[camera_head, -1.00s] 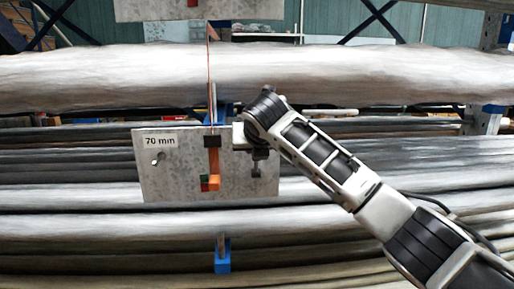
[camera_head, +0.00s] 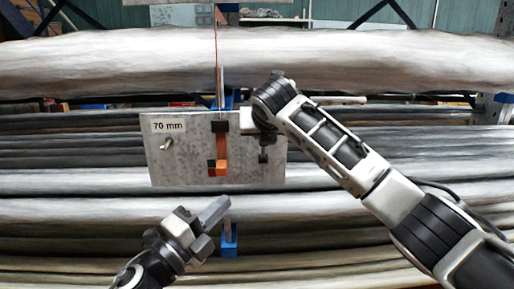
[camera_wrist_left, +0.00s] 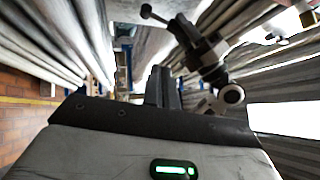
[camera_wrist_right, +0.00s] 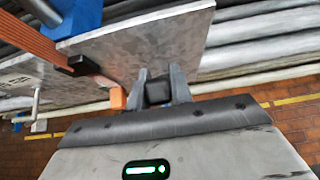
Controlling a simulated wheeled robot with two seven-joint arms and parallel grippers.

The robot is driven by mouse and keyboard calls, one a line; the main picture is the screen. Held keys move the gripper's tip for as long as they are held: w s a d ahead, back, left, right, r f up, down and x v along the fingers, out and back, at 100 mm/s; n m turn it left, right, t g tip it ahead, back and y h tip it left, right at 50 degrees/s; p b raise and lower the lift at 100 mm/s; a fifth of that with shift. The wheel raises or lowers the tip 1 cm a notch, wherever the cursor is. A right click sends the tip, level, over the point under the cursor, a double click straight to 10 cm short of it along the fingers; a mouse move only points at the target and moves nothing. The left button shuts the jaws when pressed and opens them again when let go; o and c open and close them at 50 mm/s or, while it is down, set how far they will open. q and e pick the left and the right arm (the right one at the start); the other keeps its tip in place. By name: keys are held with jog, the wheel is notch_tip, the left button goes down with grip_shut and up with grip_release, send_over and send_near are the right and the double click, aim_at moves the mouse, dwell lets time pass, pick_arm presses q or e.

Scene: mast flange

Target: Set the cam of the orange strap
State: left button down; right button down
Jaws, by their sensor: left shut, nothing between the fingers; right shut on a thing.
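The orange strap (camera_head: 222,147) hangs down the front of a grey plate marked 70 mm (camera_head: 188,172). I cannot tell which part is the cam. In the right wrist view the strap (camera_wrist_right: 35,40), buckle (camera_wrist_right: 82,65) and orange block (camera_wrist_right: 117,98) are left of my right gripper. My right gripper (camera_wrist_right: 160,88) is shut on a dark block (camera_wrist_right: 157,92) at the plate. My left gripper (camera_head: 218,207) is shut and empty, below the plate; its fingers also show in the left wrist view (camera_wrist_left: 162,88).
A thick pale roll (camera_head: 400,65) runs across above the plate, and several long grey rolls (camera_head: 80,210) lie below. A blue bracket (camera_head: 229,243) is just below my left gripper. A small peg (camera_head: 167,144) sticks out of the plate's left part. My right arm crosses the right side.

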pick_arm(q)
jog(key=w+d+r+m+g+h, duration=0.1)
jog(key=w+d+r+m, duration=0.3)
jog(key=w+d+r, duration=0.4)
jog(key=shift+w+h, duration=0.4)
jog(key=shift+w, duration=1)
jog(key=shift+d, duration=0.1)
